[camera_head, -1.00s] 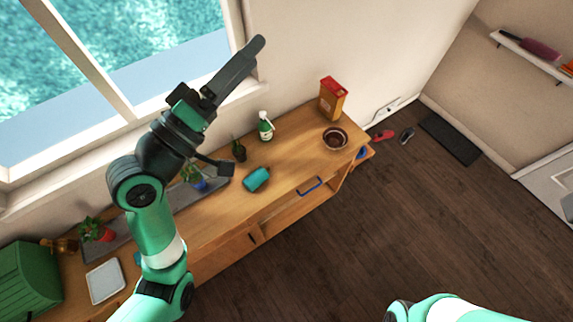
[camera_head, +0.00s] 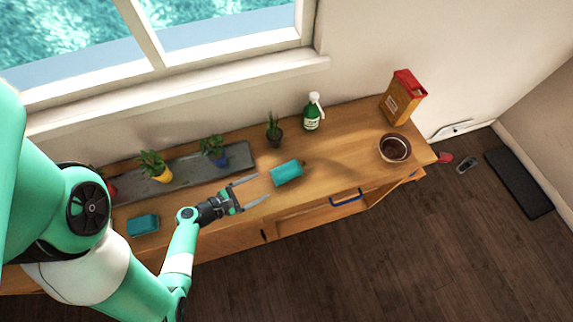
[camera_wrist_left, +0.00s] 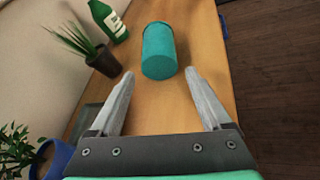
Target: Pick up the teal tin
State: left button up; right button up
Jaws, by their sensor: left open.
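My right gripper is not in view.
A small dark-potted plant (camera_head: 274,130) and a green spray bottle (camera_head: 312,112) stand behind the tin. A brown bowl (camera_head: 395,148) and a red-topped box (camera_head: 403,97) are further right. A second teal item (camera_head: 143,225) lies left. Potted plants stand on a grey tray (camera_head: 190,178).

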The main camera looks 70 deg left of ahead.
aim_at(283, 174)
pick_arm(q)
jog(key=shift+w+a+f+b, duration=0.2)
jog(key=shift+w+f+b, duration=0.4)
jog(key=shift+b, duration=1.1)
jog(key=shift+w+a+f+b, duration=0.15)
jog(key=shift+w+f+b, duration=0.45)
jog(key=shift+b, duration=1.1)
jog(key=w, duration=0.2)
jog(key=w+a, duration=0.1)
jog(key=shift+w+r+p, duration=0.1)
jog(key=shift+r+p, duration=0.2)
jog(key=x, duration=0.5)
jog(key=shift+w+f, duration=0.2)
jog(key=shift+w, duration=0.1)
jog(key=c, duration=1.1)
notch_tip(283, 174, up, 10)
jog(key=p, duration=0.6)
jog(key=shift+r+p, duration=0.1)
jog(key=shift+p, duration=0.25)
jog(key=shift+s, duration=0.1)
